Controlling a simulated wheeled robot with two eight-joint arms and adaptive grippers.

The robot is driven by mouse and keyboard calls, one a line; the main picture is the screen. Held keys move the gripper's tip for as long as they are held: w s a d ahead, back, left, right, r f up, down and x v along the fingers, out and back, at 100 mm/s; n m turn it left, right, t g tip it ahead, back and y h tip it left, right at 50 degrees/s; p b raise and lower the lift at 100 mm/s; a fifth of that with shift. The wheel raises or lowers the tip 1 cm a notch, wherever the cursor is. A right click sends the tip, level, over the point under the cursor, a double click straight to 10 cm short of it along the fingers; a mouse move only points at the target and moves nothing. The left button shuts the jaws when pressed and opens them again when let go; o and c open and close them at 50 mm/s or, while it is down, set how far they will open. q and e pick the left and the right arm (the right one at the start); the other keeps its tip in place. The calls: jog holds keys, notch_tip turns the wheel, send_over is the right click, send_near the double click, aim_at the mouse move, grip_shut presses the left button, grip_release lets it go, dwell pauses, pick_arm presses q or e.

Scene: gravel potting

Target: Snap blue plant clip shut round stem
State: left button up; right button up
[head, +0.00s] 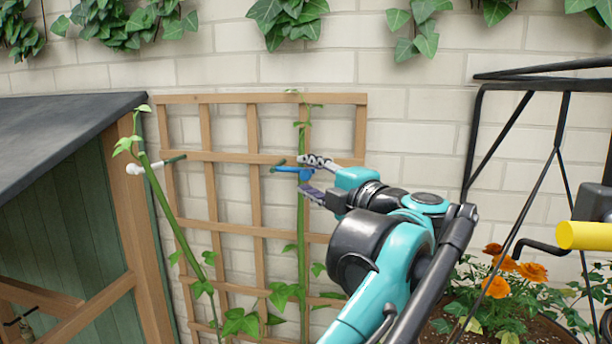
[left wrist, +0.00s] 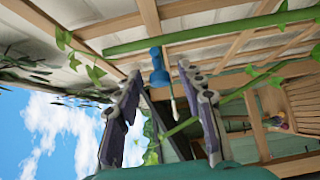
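The blue plant clip (head: 290,169) is at the upper part of the right-hand green stem (head: 302,235), in front of the wooden trellis. My left gripper (head: 309,177) is open, one finger above and one below the clip's right end. In the left wrist view the blue clip (left wrist: 157,70) lies between the spread fingertips of my gripper (left wrist: 158,72), with a gap on both sides. The stem (left wrist: 200,36) runs across just beyond it. I cannot tell whether the clip is closed round the stem. My right gripper is not in view.
The trellis (head: 255,130) stands against a pale brick wall. A second stem (head: 165,205) leans at left with a white clip (head: 136,169) near it. A green shed (head: 75,215) is at left. A black metal frame (head: 475,135), orange flowers (head: 497,287) and a yellow cylinder (head: 585,236) are at right.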

pick_arm(q)
jog(key=v, duration=1)
jog(key=shift+s+d, duration=0.15)
jog(key=shift+s, duration=0.05)
jog(key=shift+f, duration=0.1)
